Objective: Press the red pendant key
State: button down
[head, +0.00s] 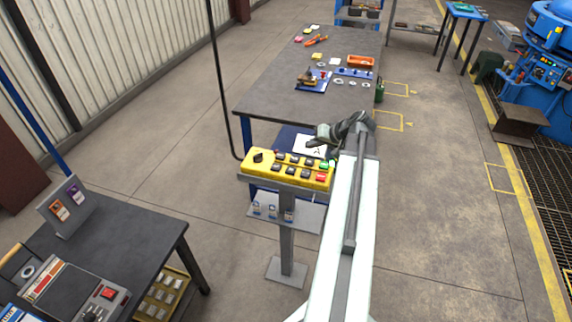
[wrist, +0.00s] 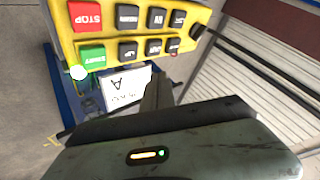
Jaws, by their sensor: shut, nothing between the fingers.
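The yellow pendant (head: 248,166) lies on a grey stand in the head view. Its red key (head: 319,176) is at the right end of the near row, with a green key (head: 324,164) just behind it. In the wrist view the red key (wrist: 87,15), marked STOP, is at the upper left, and the green key (wrist: 91,58) is below it. My gripper (head: 316,141) is shut and empty, beyond the pendant's far edge in the head view. Its fingers (wrist: 158,92) show in the wrist view, apart from the red key.
Several dark keys (wrist: 128,17) sit beside the red key. A white sheet (head: 308,146) marked A is behind the pendant. A long grey table (head: 290,75) with small parts stands beyond. A dark bench (head: 130,225) is at the lower left.

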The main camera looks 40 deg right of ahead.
jog(key=w+a+f+n+g+y, duration=0.1)
jog(key=w+a+f, duration=0.15)
jog(key=a, duration=0.35)
jog(key=w+a+f+n+g, duration=0.1)
jog(key=w+a, duration=0.2)
jog(key=a, duration=0.3)
jog(key=s+a+f+n+g+h, duration=0.1)
jog(key=a+f+n+g, duration=0.1)
jog(key=a, duration=1.5)
jog(key=s+a+f+n+g+h+b, duration=0.1)
jog(key=a+f+n+g, duration=0.2)
jog(key=a, duration=1.4)
jog(key=shift+s+g, duration=0.15)
jog(key=shift+g, duration=0.85)
